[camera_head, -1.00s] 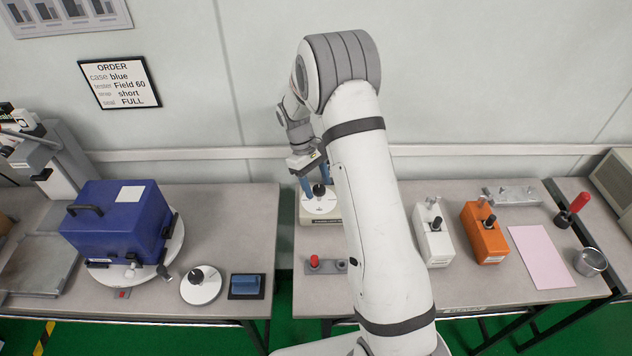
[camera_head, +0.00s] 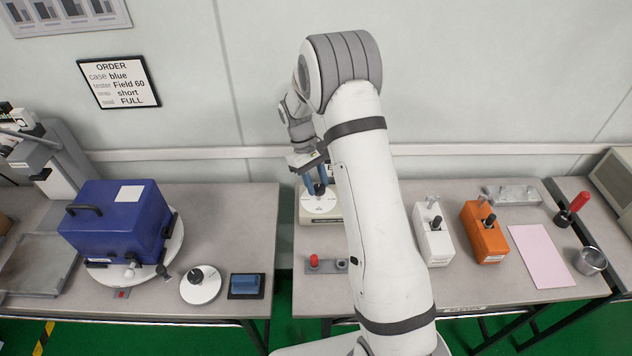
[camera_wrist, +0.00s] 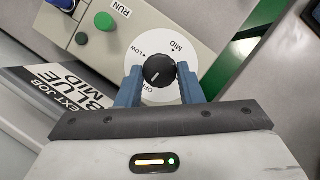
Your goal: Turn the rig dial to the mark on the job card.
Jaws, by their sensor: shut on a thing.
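The rig dial is a white disc (camera_wrist: 146,50) with a black knob (camera_wrist: 159,71) at its middle. LOW, MID and OFF are printed around it. The knob's white line points to the lower left, toward OFF. My gripper (camera_wrist: 160,82) has its two blue fingers on either side of the knob, shut on it. In the head view my gripper (camera_head: 316,187) is down at the dial disc (camera_head: 320,205), and the fingers and arm hide much of the rig. The job card (camera_wrist: 55,92), partly cut off in the wrist view, reads BLUE and MID.
A green button (camera_wrist: 104,21) marked RUN is on the rig panel beside the dial. A red-knobbed fixture (camera_head: 314,262) lies in front of the rig. White (camera_head: 433,246) and orange (camera_head: 484,240) testers stand right of my arm. A blue case (camera_head: 115,228) sits on the left table.

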